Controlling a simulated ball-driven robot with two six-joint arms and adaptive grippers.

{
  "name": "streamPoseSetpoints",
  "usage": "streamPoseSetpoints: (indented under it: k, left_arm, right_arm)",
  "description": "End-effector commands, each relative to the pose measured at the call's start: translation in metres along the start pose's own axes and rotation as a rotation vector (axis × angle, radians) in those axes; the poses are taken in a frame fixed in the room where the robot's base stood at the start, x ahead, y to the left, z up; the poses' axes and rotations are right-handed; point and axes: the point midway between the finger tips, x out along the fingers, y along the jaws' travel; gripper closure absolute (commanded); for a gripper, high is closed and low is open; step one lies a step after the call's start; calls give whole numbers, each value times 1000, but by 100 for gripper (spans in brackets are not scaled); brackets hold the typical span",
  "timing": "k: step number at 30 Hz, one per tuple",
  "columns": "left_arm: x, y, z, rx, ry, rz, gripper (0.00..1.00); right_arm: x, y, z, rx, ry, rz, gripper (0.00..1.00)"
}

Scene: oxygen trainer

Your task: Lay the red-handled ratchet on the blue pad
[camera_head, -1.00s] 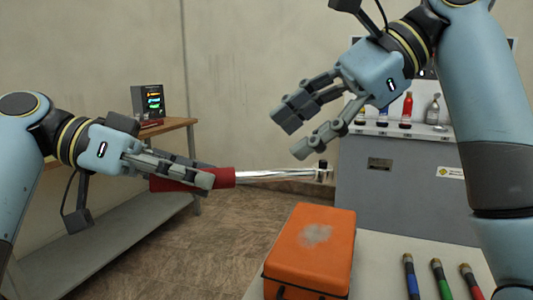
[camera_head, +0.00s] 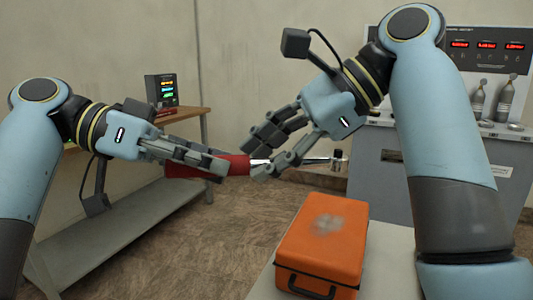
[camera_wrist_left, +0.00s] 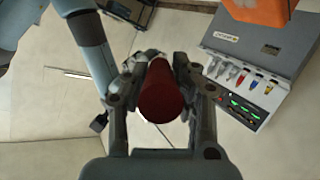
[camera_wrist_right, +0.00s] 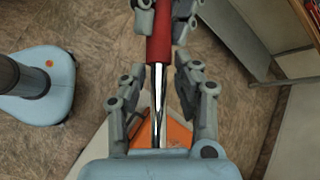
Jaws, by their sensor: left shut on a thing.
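The red-handled ratchet (camera_head: 238,165) is held off the ground, roughly level, with its bright shaft and dark-tipped head pointing right. My left gripper (camera_head: 213,164) is shut on the red handle, whose end fills the middle of the left wrist view (camera_wrist_left: 160,95). My right gripper (camera_head: 258,156) is open, its fingers on either side of the shaft just beyond the handle. In the right wrist view the shaft (camera_wrist_right: 158,100) runs between those fingers, with gaps visible on both sides. I do not see the blue pad in any view.
An orange case (camera_head: 325,240) sits on a pale tabletop (camera_head: 385,265) below the ratchet. A shelf bench (camera_head: 120,235) with a small display unit (camera_head: 160,90) stands at the left. A grey console (camera_head: 385,165) with bottles stands behind my right arm.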

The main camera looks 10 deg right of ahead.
Motion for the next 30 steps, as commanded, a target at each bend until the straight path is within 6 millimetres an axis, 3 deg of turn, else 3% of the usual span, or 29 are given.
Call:
streamPoseSetpoints:
  k: [1,6,11,12,18,26,30]
  left_arm:
    - [0,0,-1,2,2,0,100]
    - [0,0,-1,2,1,1,100]
    - [0,1,-1,2,1,2,100]
    - [0,1,0,2,1,2,74]
    - [0,0,0,1,0,1,48]
    - [-1,0,0,0,0,0,48]
    - [-12,-1,0,1,-2,-2,48]
  right_arm:
    - [0,0,0,0,0,0,78]
    - [0,0,0,0,0,-1,100]
    - [0,-1,0,0,0,-2,100]
    - [-1,-1,1,-1,0,-4,100]
    - [-1,-1,1,-1,-1,-3,100]
    - [-1,-1,1,-1,-1,-2,100]
    - [-1,0,1,-1,-1,-2,100]
